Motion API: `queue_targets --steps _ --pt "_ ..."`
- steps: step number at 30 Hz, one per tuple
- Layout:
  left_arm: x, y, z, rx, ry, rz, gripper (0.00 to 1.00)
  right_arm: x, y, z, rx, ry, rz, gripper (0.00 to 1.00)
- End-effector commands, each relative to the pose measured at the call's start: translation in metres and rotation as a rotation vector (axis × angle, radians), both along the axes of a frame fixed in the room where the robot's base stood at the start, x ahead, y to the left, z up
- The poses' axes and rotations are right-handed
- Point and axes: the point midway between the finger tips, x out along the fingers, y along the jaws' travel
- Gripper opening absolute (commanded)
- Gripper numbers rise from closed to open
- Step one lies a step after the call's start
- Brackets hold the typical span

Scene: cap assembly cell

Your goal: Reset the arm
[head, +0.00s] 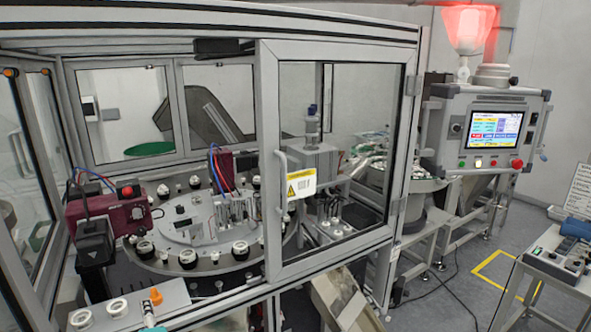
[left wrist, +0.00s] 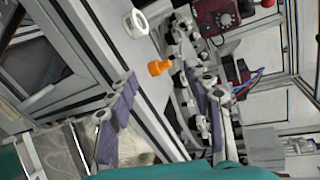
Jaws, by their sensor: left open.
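My left gripper (left wrist: 163,95) shows in the left wrist view as two spread fingers with purple pads. It is open, and nothing shows held between the pads. An orange cap-like piece (left wrist: 158,67) appears beyond the fingertips, apart from the pads as far as I can tell. In the head view an orange piece (head: 155,296) stands on the light ledge (head: 180,298) at the lower left. My right gripper shows in no view.
A white ring (left wrist: 135,23) lies near the ledge edge; rings (head: 117,307) also show in the head view. Behind is a rotary table (head: 215,265) with several ring parts. A glass door (head: 345,225) and frame posts border the opening. A red lamp (head: 468,28) glows.

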Motion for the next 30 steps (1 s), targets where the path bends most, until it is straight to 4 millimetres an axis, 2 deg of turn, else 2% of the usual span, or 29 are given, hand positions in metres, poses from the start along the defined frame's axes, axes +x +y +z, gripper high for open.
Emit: queue_targets --steps 5,8,12,18,21,30 --pt "-0.036 -0.022 -0.034 -0.444 -0.06 0.127 0.51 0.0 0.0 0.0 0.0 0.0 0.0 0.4" --pt "-0.062 -0.048 -0.059 -0.751 -0.079 0.233 0.51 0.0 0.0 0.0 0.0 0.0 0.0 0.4" --pt "-0.096 -0.092 -0.086 -1.127 -0.072 0.386 0.51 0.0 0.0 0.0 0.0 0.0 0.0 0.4" --pt "-0.14 -0.157 -0.106 -1.55 -0.009 0.601 0.51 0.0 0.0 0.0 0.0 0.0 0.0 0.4" --pt "-0.136 -0.153 -0.138 -1.532 -0.015 0.593 0.51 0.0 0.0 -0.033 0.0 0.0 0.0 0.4" --pt "-0.136 -0.153 -0.19 -1.529 -0.016 0.589 0.51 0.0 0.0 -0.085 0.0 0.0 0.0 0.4"
